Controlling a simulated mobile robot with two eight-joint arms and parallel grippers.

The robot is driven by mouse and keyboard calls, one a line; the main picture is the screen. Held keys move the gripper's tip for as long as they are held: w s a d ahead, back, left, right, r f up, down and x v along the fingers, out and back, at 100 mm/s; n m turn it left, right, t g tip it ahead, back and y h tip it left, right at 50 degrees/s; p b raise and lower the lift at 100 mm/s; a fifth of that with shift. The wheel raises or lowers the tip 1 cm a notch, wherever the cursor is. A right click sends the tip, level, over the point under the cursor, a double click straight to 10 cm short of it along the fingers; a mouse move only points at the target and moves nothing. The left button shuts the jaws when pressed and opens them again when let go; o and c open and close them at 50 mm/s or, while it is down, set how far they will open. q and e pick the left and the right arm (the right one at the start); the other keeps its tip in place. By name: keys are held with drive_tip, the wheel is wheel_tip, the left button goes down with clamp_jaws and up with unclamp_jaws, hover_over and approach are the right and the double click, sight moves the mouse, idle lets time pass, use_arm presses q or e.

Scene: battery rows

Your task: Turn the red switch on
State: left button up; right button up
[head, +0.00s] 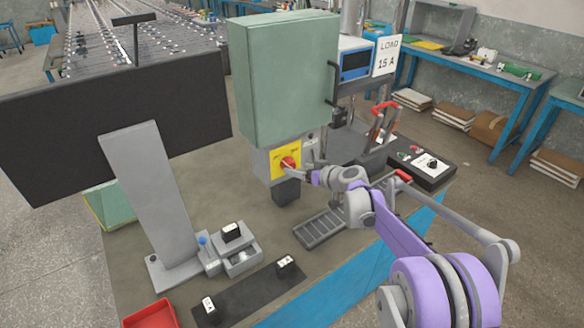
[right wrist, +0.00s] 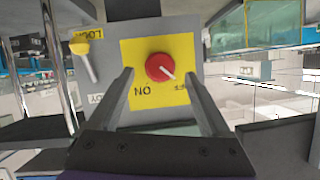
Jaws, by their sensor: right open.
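The red switch (head: 289,163) is a round knob on a yellow plate (head: 279,152), on the grey box below the green cabinet. In the right wrist view, the red knob (right wrist: 160,67) shows upside down, with its white pointer line toward the lower right, at the small label there. The ON label (right wrist: 142,90) is at the lower left. My right gripper (head: 300,173) faces the plate; in the right wrist view its two fingers (right wrist: 160,76) are open on either side of the knob, with nothing between them visibly gripped. Contact with the knob cannot be told. My left gripper is out of view.
The green cabinet (head: 283,80) stands above the switch. A yellow-topped lever (right wrist: 82,55) is beside the plate. A black control box (head: 428,165), a grey slotted tray (head: 320,229), a dark monitor (head: 60,130) and a red bin (head: 150,314) are on the bench.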

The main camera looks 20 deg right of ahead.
sight(292, 167)
drive_tip(key=shift+x, duration=2)
clamp_jaws()
